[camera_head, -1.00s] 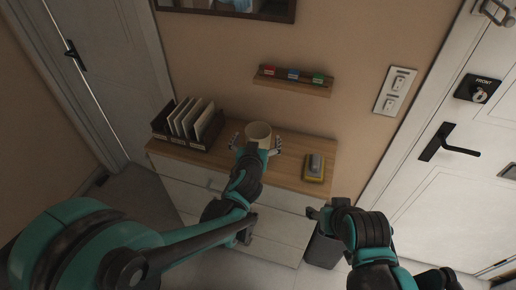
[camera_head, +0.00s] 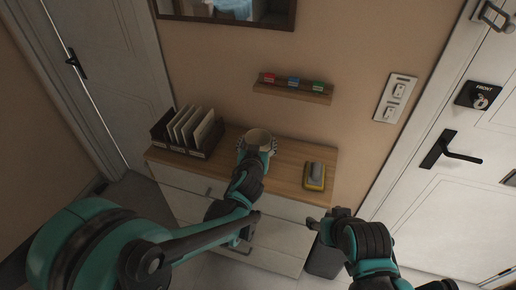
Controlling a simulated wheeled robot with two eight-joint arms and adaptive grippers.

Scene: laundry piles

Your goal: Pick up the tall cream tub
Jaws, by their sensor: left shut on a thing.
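The tall cream tub (camera_head: 258,138) stands upright on the wooden top of the white drawer unit, near the middle. My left gripper (camera_head: 257,147) reaches it from the front, with its fingers closed against the tub's two sides. The gripper and wrist hide the tub's lower front, so I cannot tell whether its base touches the top. My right gripper (camera_head: 316,223) is in front of the unit's right end, away from the tub; its fingers are too small and dark to read.
A dark file holder (camera_head: 188,132) with pale folders stands left of the tub. A yellow and grey object (camera_head: 315,176) lies to the right on the wooden top (camera_head: 287,178). A small wall shelf (camera_head: 292,92) with red, blue and green items hangs above. A dark bin (camera_head: 324,259) stands below right.

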